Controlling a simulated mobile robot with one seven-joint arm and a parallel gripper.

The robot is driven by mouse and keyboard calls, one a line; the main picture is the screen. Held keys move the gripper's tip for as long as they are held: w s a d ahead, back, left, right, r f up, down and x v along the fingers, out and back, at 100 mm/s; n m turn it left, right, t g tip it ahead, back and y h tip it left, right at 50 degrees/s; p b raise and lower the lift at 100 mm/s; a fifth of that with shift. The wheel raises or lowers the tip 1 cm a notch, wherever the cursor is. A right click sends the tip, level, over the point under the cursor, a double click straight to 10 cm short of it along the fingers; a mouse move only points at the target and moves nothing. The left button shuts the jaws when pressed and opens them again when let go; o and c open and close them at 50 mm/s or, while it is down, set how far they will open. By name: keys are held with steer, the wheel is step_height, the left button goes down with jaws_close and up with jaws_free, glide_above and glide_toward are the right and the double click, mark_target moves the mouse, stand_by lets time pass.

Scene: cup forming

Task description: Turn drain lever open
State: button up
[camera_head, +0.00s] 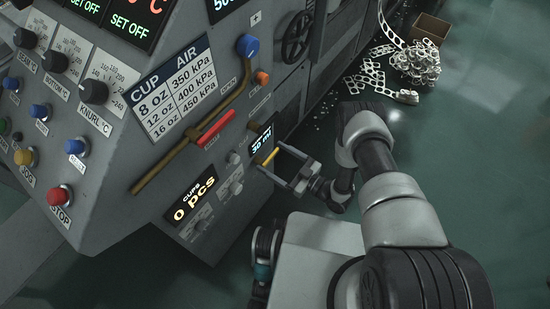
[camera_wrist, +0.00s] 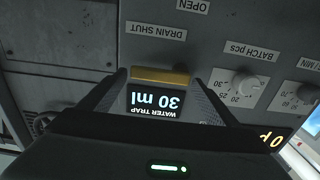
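The drain lever is a short yellow bar (camera_head: 269,157) on the grey machine panel, just below the water trap display (camera_head: 262,139), which reads 30 ml. In the wrist view, where the writing is upside down, the lever (camera_wrist: 160,75) lies level between the "DRAIN SHUT" label (camera_wrist: 156,32) and the display. An "OPEN" label (camera_wrist: 193,6) sits farther up that picture. My gripper (camera_head: 281,163) is open at the panel. In the wrist view its fingers (camera_wrist: 160,82) stand on either side of the lever, with gaps visible; contact cannot be told.
A red handle (camera_head: 216,127) on a brown pipe is up and left of the lever. The batch knob (camera_wrist: 245,85) is close to the right finger in the wrist view. Scrap strips (camera_head: 405,62) lie on the floor behind.

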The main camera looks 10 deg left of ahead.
steer(key=c, duration=1.2)
